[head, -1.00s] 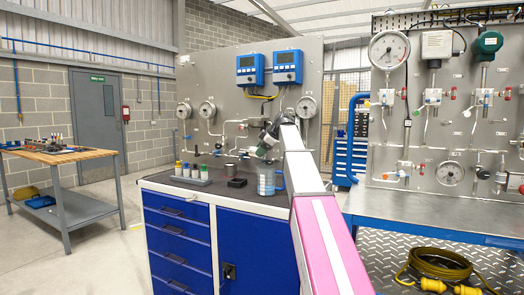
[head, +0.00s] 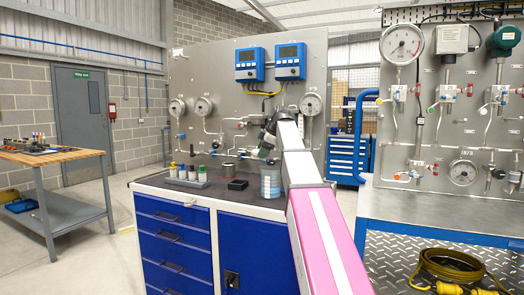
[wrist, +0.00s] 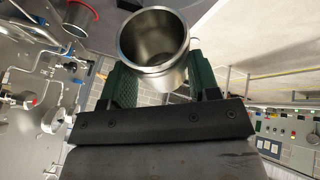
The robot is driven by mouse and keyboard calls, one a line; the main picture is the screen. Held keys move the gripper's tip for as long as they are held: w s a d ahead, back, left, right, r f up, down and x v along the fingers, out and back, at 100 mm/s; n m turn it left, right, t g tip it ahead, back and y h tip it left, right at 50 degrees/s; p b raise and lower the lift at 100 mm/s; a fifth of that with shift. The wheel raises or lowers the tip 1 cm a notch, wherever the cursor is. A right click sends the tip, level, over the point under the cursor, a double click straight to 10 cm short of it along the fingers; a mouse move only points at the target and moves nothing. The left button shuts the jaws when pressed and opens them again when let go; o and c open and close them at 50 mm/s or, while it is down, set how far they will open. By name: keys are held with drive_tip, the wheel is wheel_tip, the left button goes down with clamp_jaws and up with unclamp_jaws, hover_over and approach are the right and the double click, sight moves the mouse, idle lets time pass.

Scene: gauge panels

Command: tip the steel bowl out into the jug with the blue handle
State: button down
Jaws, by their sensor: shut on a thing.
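My gripper (head: 266,146) is above the bench, over or close to the jug (head: 270,182); the head view does not settle the exact gap. In the wrist view my gripper (wrist: 157,68) has its green fingers shut on the steel bowl (wrist: 153,40), one on each side. The bowl's mouth faces the wrist camera and its visible inside looks like bare metal. In the head view the bowl is hard to make out behind my arm. The jug is pale and see-through, standing on the bench top; its handle is hidden by my arm now.
A gauge panel (head: 220,100) stands behind. A yellow cable coil (head: 447,267) lies at right.

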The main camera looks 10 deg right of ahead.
drive_tip(key=shift+w+a+f+h, duration=0.15)
drive_tip(key=shift+a+h, duration=0.2)
drive_tip(key=shift+h, duration=0.35)
drive_tip(key=shift+d, duration=0.1)
